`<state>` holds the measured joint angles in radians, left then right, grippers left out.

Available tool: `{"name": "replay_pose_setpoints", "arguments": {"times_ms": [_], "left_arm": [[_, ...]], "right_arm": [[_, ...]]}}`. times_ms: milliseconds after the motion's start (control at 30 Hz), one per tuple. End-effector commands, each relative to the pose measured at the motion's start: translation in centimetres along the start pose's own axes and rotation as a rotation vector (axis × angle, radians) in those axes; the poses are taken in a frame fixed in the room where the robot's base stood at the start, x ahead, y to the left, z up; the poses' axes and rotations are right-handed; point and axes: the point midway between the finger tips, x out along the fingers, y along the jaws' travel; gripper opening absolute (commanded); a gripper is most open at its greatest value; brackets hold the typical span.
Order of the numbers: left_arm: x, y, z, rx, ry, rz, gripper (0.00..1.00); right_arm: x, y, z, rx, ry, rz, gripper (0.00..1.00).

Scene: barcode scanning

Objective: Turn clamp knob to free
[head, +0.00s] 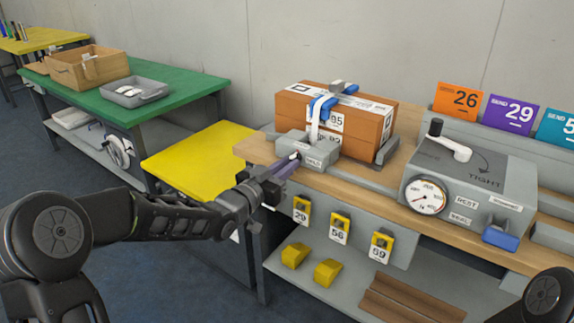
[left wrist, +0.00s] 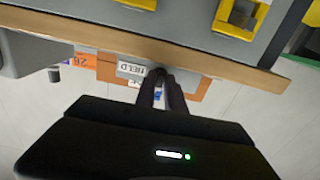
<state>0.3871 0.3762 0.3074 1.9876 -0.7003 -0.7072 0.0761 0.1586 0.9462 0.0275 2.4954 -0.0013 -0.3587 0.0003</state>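The grey clamp block (head: 308,147) stands on the wooden bench edge in front of an orange carton (head: 350,115). A label on its front reads HELD; it also shows upside down in the left wrist view (left wrist: 131,70). The small dark clamp knob (left wrist: 157,73) is mostly hidden by my left gripper's fingers. My left gripper (head: 291,161) reaches in from the left at the block's front. In the left wrist view its fingers (left wrist: 160,82) are close together, with the knob between their tips. My right gripper is out of view.
A grey box with a crank (head: 448,140) and dial (head: 425,197) stands to the right. Yellow numbered tags (head: 340,227) hang below the bench edge. A yellow table (head: 195,160) and a green table (head: 150,97) lie left. Numbered cards (head: 511,114) stand behind.

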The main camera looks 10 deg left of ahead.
Motion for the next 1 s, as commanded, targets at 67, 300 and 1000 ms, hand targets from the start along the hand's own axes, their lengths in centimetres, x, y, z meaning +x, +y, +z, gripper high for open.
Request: {"name": "replay_pose_setpoints", "arguments": {"times_ms": [67,300,1000], "left_arm": [[0.0,0.0,0.0,0.001,0.001,0.000,0.20],[0.0,0.0,-0.2,0.003,0.003,0.000,0.20],[-7.8,0.0,-0.1,0.002,0.002,-0.001,0.20]], "right_arm": [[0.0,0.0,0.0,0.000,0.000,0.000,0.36],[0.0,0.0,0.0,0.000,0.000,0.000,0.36],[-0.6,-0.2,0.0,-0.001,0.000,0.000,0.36]]}}
